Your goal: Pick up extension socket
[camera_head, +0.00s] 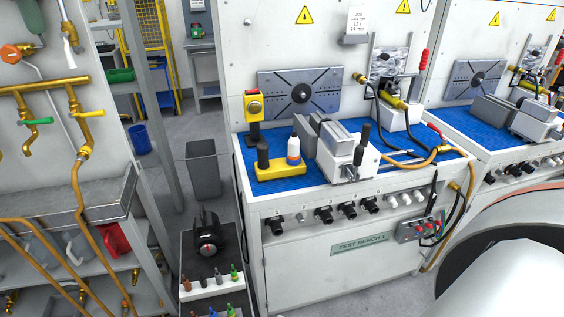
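I cannot tell for sure which thing is the extension socket. A dark upright cylinder (263,153) stands on a yellow holder (278,171) on the blue top of Test Bench 1 (316,185). A white bottle-like item with coloured bands (293,150) stands in the same holder, to its right. Several small coloured upright pieces, including a green one (233,271), stand in a pale rack (212,284) on a dark low stand at the lower middle. Neither of my grippers shows in the view.
A grey vise (345,155) sits right of the yellow holder. A yellow box with a red button (254,105) stands behind it. Hoses and cables cross the bench's right side. A grey bin (203,170) stands on the floor left of the bench. Pipes (45,88) fill the left.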

